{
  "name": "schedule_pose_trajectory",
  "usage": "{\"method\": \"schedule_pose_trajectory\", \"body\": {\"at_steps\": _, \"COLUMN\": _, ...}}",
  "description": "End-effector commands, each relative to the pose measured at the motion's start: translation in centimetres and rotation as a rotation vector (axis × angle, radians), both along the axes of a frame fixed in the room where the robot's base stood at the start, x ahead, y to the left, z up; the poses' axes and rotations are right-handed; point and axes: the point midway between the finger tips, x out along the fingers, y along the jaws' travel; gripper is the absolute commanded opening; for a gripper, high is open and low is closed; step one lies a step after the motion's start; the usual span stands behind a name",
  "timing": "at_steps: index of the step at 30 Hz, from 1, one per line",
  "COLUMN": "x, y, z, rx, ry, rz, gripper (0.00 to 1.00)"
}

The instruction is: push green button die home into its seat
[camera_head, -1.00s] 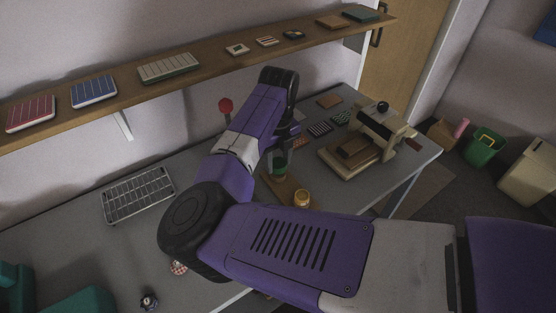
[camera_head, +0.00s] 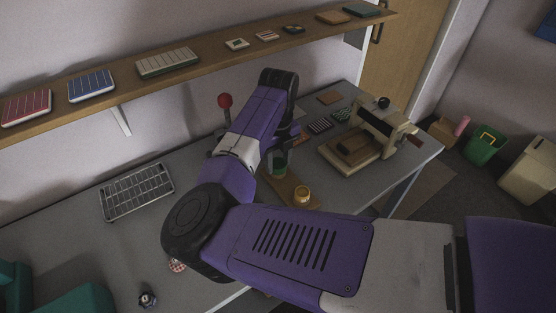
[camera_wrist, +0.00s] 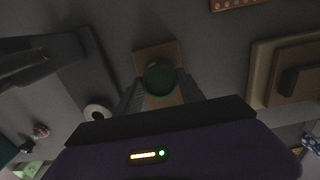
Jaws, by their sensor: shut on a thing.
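The green button die (camera_head: 280,164) is a short dark green cylinder. My gripper (camera_wrist: 160,88) is shut on it, with one finger on each side, and the die's round end (camera_wrist: 159,76) shows between them in the wrist view. It stands over or on a narrow wooden board (camera_head: 274,187), which also shows in the wrist view (camera_wrist: 147,54). I cannot tell whether the die touches the board, and its lower end and any seat under it are hidden. A yellow round die (camera_head: 302,194) sits at the board's near end.
A beige press (camera_head: 362,140) with a wooden bed stands to the right. A red-knobbed lever (camera_head: 225,101) rises behind my arm. Small patterned tiles (camera_head: 319,126) lie at the back. A wire rack (camera_head: 137,192) lies left on the grey table (camera_head: 75,235). A wooden shelf (camera_head: 215,59) runs above.

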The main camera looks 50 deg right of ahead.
Motion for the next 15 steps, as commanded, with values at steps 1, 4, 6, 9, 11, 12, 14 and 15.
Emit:
{"method": "schedule_pose_trajectory", "body": {"at_steps": 1, "x": 0.0, "y": -0.01, "z": -0.17, "rx": 0.0, "ry": 0.0, "rz": 0.0, "gripper": 0.0}}
{"method": "schedule_pose_trajectory", "body": {"at_steps": 4, "x": 0.0, "y": 0.0, "z": -0.35, "rx": 0.0, "ry": 0.0, "rz": 0.0, "gripper": 0.0}}
{"method": "schedule_pose_trajectory", "body": {"at_steps": 6, "x": 0.01, "y": 0.0, "z": -0.24, "rx": 0.0, "ry": 0.0, "rz": 0.0, "gripper": 0.57}}
{"method": "schedule_pose_trajectory", "body": {"at_steps": 9, "x": 0.01, "y": 0.0, "z": -0.24, "rx": 0.0, "ry": 0.0, "rz": 0.0, "gripper": 0.71}}
{"method": "schedule_pose_trajectory", "body": {"at_steps": 11, "x": 0.01, "y": 0.0, "z": -0.24, "rx": 0.0, "ry": 0.0, "rz": 0.0, "gripper": 0.71}}
{"method": "schedule_pose_trajectory", "body": {"at_steps": 12, "x": 0.01, "y": 0.0, "z": -0.24, "rx": 0.0, "ry": 0.0, "rz": 0.0, "gripper": 0.71}}
{"method": "schedule_pose_trajectory", "body": {"at_steps": 14, "x": 0.01, "y": 0.0, "z": -0.24, "rx": 0.0, "ry": 0.0, "rz": 0.0, "gripper": 0.71}}
{"method": "schedule_pose_trajectory", "body": {"at_steps": 15, "x": 0.01, "y": 0.0, "z": -0.24, "rx": 0.0, "ry": 0.0, "rz": 0.0, "gripper": 0.71}}
